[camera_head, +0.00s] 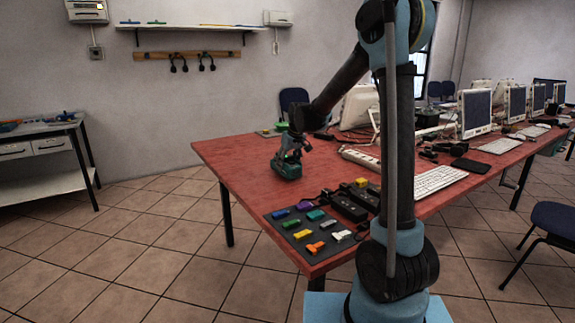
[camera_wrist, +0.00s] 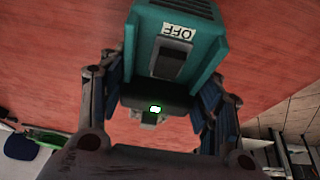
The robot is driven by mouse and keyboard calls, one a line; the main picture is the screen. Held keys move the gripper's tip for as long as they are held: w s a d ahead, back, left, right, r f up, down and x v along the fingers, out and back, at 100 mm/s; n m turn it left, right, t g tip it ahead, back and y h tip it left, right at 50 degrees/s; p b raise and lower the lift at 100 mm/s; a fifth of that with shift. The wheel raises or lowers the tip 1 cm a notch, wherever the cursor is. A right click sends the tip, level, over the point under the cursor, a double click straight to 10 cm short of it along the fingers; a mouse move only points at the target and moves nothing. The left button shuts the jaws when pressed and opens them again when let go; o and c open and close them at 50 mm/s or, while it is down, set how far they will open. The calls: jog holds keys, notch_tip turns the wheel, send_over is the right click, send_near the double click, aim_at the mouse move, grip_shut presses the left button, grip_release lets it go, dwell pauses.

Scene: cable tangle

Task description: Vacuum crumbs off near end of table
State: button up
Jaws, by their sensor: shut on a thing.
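A teal handheld vacuum (camera_head: 287,169) is at the near left part of the red table (camera_head: 232,152). My gripper (camera_head: 294,150) reaches down from above and is shut on it. In the wrist view the vacuum (camera_wrist: 205,62) sits between my fingers, with a white OFF label, a dark switch and a lit green light. Its underside is hidden, so I cannot tell whether it touches the table. No crumbs can be made out on the red surface in either view.
A dark mat (camera_head: 318,245) with several coloured small pieces lies at the table's near corner. Black power bricks (camera_head: 349,207), a keyboard (camera_head: 440,180), cables and monitors (camera_head: 475,112) crowd the right side. Bare tabletop lies left of the vacuum, up to the edge.

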dwell(0.3)
jog(key=shift+r, duration=3.55)
